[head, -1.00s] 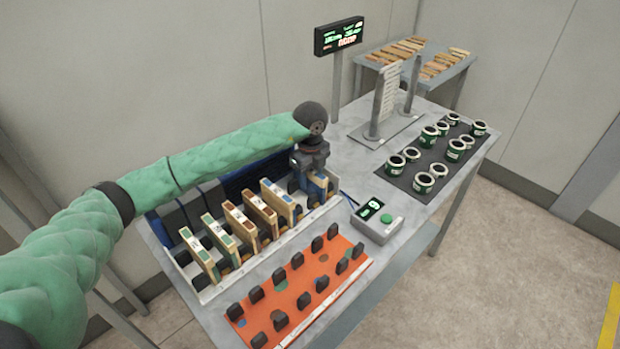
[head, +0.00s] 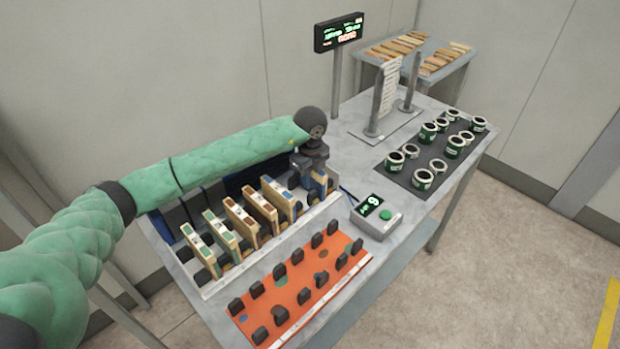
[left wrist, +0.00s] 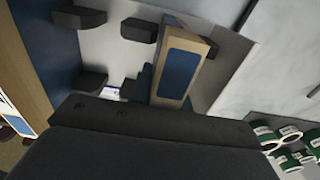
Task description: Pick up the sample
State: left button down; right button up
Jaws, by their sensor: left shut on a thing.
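A wooden sample with a blue face (head: 319,182) stands upright in the right end of the light rack (head: 262,243). My left gripper (head: 310,174) is over it and shut on it, partly hiding it. In the left wrist view the blue-faced sample (left wrist: 180,76) stands among dark holders, its lower part hidden by the dark gripper body. Several other wooden samples, with green, brown and blue patches, stand in the rack to the left, such as a brown one (head: 243,219). My right gripper is not in view.
An orange board (head: 300,291) with black holders lies in front of the rack. Green-and-white cans (head: 424,178) stand on a dark mat. A display (head: 339,33) is on a post behind.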

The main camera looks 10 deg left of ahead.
pick_arm(q)
jog(key=shift+r, duration=0.1)
